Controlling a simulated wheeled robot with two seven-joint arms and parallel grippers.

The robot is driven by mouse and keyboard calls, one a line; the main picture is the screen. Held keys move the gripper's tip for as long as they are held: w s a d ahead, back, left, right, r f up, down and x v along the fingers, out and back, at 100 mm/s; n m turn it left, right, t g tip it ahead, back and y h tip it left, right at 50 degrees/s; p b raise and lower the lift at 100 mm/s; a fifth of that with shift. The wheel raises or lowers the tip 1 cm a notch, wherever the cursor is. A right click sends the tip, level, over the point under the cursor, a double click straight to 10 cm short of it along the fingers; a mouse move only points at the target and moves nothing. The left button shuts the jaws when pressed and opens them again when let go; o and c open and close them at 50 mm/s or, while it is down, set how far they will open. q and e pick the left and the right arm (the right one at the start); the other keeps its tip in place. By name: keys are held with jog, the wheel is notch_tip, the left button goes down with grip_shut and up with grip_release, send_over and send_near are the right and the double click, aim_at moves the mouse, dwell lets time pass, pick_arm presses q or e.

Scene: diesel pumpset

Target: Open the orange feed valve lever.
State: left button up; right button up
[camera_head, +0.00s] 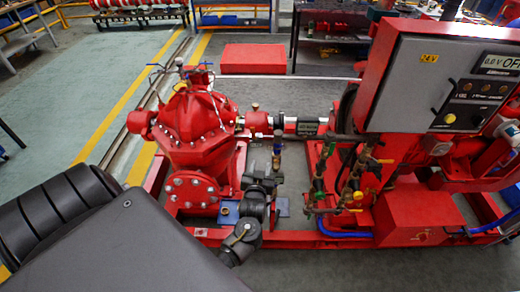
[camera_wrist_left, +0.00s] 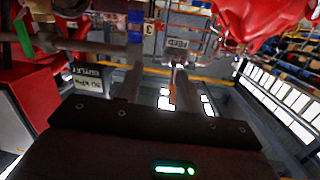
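In the left wrist view, a small orange lever (camera_wrist_left: 172,93) stands roughly lengthwise between my gripper's fingers, nearer the right one. In the head view my left gripper (camera_head: 272,172) is dark and small, beside the brass pipework between the red pump and the engine side. The lever cannot be made out surely there. My right gripper is in neither view.
The red pump (camera_head: 190,130) stands left of my gripper. A grey control panel (camera_head: 435,85) rises at the right.

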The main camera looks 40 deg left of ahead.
pick_arm(q)
jog(key=s+d+f+m+g+h+b, duration=0.1)
jog(key=s+d+f, duration=0.1)
jog(key=f, duration=0.7)
jog(key=s+d+f+m+g+h+b, duration=0.1)
jog(key=s+f, duration=0.3)
jog(key=f, duration=0.5)
jog(key=s+d+f+m+g+h+b, duration=0.1)
jog(key=s+d+f+m+h+b, duration=0.1)
jog(key=f, duration=0.8)
jog(key=shift+s+d+m+g+h+b, duration=0.45)
jog(key=shift+d+h+b, duration=0.15)
jog(key=shift+d, duration=0.35)
